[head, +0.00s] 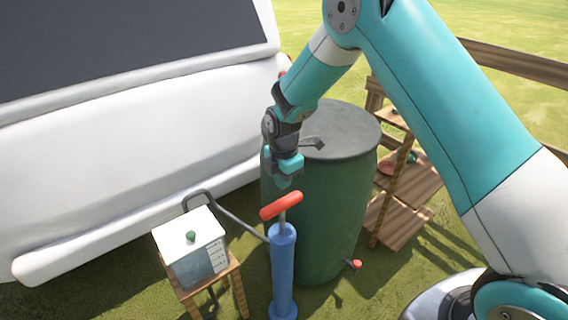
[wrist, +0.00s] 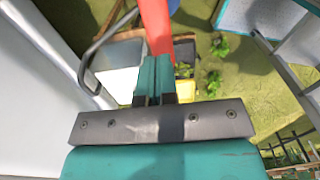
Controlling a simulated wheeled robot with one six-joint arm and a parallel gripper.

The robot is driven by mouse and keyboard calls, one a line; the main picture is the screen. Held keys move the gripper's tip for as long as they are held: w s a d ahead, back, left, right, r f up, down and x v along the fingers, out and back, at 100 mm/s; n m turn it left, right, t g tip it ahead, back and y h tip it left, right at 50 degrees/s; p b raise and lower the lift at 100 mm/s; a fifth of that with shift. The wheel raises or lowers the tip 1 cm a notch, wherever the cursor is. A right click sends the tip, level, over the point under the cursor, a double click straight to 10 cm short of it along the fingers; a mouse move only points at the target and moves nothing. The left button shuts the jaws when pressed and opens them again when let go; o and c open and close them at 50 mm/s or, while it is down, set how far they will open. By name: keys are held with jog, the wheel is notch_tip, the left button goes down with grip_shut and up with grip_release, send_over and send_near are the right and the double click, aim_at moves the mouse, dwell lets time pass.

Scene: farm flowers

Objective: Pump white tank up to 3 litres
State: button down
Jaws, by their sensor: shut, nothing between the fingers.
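The white tank (head: 188,232) stands on a small wooden stool, with a green knob on its lid and scale marks on its front. Its front looks grey-blue; I cannot read the level. The blue pump (head: 283,268) stands upright to its right, with a red T-handle (head: 281,206) on a short length of visible rod. My gripper (head: 287,182) is shut and empty, just above the handle and apart from it in the head view. In the wrist view, the shut fingers (wrist: 154,84) overlap the near end of the red handle (wrist: 155,27), with the white tank (wrist: 118,56) to the left.
A green barrel (head: 325,215) with a red tap (head: 356,264) stands close behind the pump. A large white vehicle body (head: 130,150) fills the left. Wooden shelves (head: 405,195) stand right of the barrel.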

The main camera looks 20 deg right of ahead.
aim_at(283, 201)
notch_tip(283, 201, down, 6)
jog(key=shift+r+p, duration=0.25)
jog(key=shift+p, duration=0.05)
notch_tip(283, 201, down, 10)
jog(key=b, duration=0.6)
jog(key=shift+r, duration=0.1)
jog(key=shift+s, duration=0.1)
jog(key=shift+r+p, duration=0.5)
jog(key=shift+p, duration=0.05)
notch_tip(283, 201, up, 14)
jog(key=shift+f+p, duration=0.2)
jog(key=shift+p, duration=0.6)
